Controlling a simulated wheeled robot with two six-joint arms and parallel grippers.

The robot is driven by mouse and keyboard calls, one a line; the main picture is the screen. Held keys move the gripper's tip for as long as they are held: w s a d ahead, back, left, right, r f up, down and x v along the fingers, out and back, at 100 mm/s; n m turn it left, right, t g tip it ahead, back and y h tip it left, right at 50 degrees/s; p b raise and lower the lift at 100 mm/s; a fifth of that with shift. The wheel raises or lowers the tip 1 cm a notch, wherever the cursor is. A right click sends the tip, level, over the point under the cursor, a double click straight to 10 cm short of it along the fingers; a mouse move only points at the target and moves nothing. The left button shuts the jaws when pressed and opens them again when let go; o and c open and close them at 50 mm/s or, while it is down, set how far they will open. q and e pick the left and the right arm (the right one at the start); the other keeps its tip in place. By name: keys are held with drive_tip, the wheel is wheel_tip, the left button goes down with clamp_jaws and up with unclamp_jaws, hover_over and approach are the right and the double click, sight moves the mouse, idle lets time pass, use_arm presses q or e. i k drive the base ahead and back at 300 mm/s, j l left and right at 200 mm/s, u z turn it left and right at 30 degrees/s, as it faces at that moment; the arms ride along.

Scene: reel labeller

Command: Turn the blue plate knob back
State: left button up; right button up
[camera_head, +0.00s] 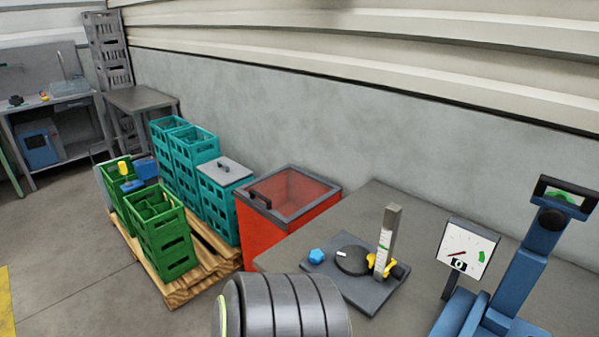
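A small blue faceted knob (317,256) sits at the left corner of a dark flat plate (368,294) on the grey table. Beside it on the plate is a round black dial (352,261) with a white mark. A grey upright post (388,236) with a scale stands right of the dial, with a yellow part (379,265) at its foot. Neither of my grippers shows. A dark ribbed cylinder (285,307) with a light green ring fills the bottom middle, in front of the plate's near left side; I cannot tell whether it is mine.
A white gauge (466,249) and a blue stand (541,241) with a black top are on the table at right. An orange bin (307,217) with a grey rim adjoins the table's left. Teal crates (221,190) and green crates (160,238) stand farther left. The table behind the plate is clear.

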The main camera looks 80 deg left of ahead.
sight(316, 256)
drive_tip(key=u, duration=2.1)
